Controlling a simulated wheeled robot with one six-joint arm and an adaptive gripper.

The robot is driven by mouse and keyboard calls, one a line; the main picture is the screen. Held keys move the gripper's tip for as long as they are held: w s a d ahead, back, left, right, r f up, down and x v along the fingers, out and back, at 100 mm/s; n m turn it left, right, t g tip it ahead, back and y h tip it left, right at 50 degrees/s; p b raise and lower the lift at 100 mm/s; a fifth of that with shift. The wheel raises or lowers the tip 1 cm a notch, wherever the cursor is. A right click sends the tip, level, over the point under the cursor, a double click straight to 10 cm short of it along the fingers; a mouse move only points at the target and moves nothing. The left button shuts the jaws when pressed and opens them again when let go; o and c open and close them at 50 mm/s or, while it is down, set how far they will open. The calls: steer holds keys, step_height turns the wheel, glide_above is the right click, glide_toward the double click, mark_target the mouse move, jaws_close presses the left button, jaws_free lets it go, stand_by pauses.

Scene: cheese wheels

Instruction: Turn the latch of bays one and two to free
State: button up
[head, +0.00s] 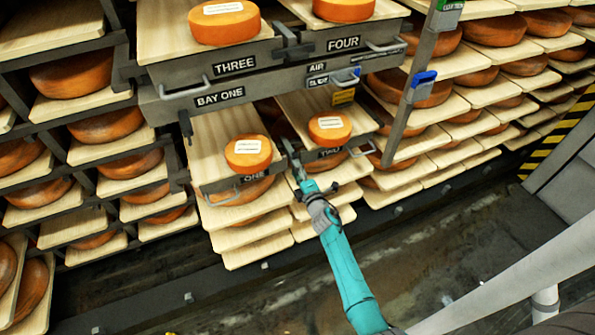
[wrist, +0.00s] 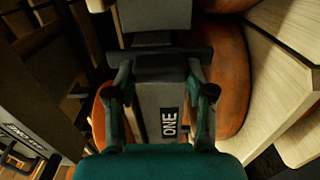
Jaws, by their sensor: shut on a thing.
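Bay one's board (head: 208,150) carries an orange cheese wheel (head: 248,153) with a white label, above a plate marked ONE (head: 253,179). Bay two's board (head: 300,104) carries another wheel (head: 329,127), above a plate marked TWO (head: 329,153). The dark latch (head: 290,147) is between the two bay fronts, partly hidden by my gripper (head: 298,168). My gripper is shut on the latch. In the wrist view a dark bar (wrist: 160,53) crosses at my fingertips, with the ONE plate (wrist: 169,123) behind. I cannot tell the latch's exact angle.
Bays marked THREE (head: 234,66) and FOUR (head: 344,44) are above, with a dark latch (head: 291,45) between them. A grey upright post (head: 412,90) with a blue clip stands to the right. Shelves of cheese wheels fill both sides. The floor (head: 300,290) in front is open.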

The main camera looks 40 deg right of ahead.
stand_by(0.5)
steer(key=o, duration=1.2)
steer(key=shift+c, duration=0.2)
steer(key=v, duration=1.2)
steer(key=shift+a, duration=0.1)
